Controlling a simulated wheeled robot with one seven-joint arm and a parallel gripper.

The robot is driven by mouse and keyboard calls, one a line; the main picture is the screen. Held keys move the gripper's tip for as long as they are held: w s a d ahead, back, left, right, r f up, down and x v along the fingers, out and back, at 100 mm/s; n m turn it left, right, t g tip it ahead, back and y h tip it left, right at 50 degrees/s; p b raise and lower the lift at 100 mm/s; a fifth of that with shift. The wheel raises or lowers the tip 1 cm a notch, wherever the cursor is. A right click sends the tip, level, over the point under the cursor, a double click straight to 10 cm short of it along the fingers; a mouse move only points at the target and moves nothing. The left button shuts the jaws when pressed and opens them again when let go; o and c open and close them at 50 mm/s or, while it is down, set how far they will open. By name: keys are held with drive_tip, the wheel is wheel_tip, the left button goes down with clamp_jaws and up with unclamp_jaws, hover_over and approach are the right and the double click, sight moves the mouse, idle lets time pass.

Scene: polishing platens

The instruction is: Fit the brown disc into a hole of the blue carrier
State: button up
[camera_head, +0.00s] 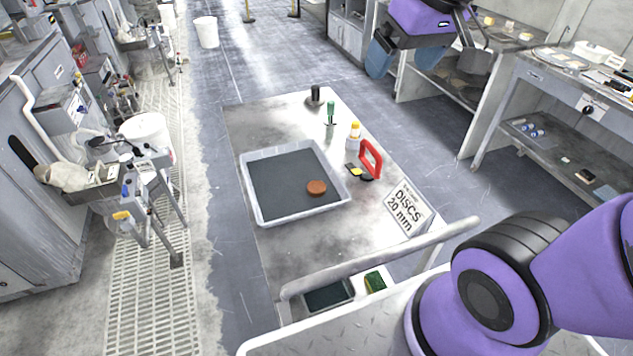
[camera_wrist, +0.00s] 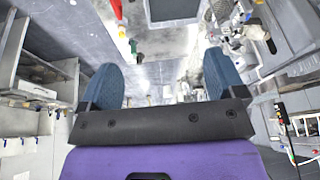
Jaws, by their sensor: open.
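The brown disc (camera_head: 316,187) lies flat in a shallow pale tray (camera_head: 262,216) with a dark lining, on the cart top. I cannot make out a blue carrier in either view. My gripper (camera_head: 405,58) is high at the top of the head view, beyond and to the right of the tray, well away from the disc. In the wrist view my gripper (camera_wrist: 161,80) has its two blue fingers wide apart with nothing between them. The tray's dark lining (camera_wrist: 172,8) shows at the top of that view; the disc does not.
A rail (camera_head: 380,258) crosses the near end. Benches stand right, machines left.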

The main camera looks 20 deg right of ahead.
drive_tip(key=w+a+f+n+g, duration=0.1)
drive_tip(key=w+a+f, duration=0.1)
drive_tip(key=w+f, duration=0.5)
drive_tip(key=n+g+h, duration=0.1)
drive_tip(key=n+g, duration=0.2)
hover_over(317, 186)
wheel_tip(317, 186, down, 26)
drive_tip(key=f, duration=0.6)
drive_tip(key=shift+w+d, duration=0.1)
drive_tip(key=shift+w, duration=0.25)
drive_tip(key=f, duration=0.4)
drive_tip(key=shift+s+f, duration=0.1)
drive_tip(key=shift+s, duration=0.3)
drive_tip(key=shift+f, duration=0.6)
drive_tip(key=shift+c, duration=0.5)
drive_tip(key=c, duration=1)
